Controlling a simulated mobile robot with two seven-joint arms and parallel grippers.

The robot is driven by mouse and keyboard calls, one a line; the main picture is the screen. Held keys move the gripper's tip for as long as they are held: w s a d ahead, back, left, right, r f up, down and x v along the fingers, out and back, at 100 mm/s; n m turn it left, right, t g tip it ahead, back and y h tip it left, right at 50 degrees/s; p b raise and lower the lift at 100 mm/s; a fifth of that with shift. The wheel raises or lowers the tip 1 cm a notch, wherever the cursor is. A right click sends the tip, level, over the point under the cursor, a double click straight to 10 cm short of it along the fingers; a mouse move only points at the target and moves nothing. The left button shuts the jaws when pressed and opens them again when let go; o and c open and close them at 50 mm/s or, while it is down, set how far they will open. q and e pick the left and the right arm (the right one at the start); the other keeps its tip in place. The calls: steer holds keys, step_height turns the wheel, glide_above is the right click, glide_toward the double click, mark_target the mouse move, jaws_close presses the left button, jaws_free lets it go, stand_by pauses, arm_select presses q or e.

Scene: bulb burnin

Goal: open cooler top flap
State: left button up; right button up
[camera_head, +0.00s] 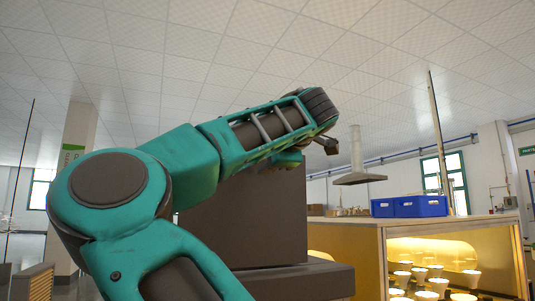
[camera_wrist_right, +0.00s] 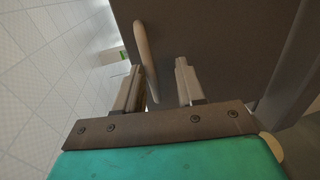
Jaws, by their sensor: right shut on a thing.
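The cooler's top flap (camera_head: 255,222) shows in the head view as a dark brown upright panel behind my right arm. Below it is a wide dark ledge (camera_head: 300,283), which looks like the cooler's body. In the right wrist view the flap (camera_wrist_right: 220,45) fills the upper middle, with a pale bar handle (camera_wrist_right: 146,55) on its face. My right gripper (camera_wrist_right: 160,85) has a finger on each side of the handle's lower end and is shut on it. In the head view my wrist hides the contact. My left gripper is not in view.
A grey extractor hood (camera_head: 358,178) hangs behind. A pillar (camera_head: 80,150) stands at the left. The space above the flap is clear to the ceiling.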

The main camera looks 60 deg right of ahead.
steer(key=shift+o, duration=0.7)
steer(key=shift+f, duration=0.25)
steer(key=shift+r, duration=0.15)
steer(key=p+v, duration=0.1)
steer(key=v, duration=1.2)
steer(key=shift+c, duration=0.4)
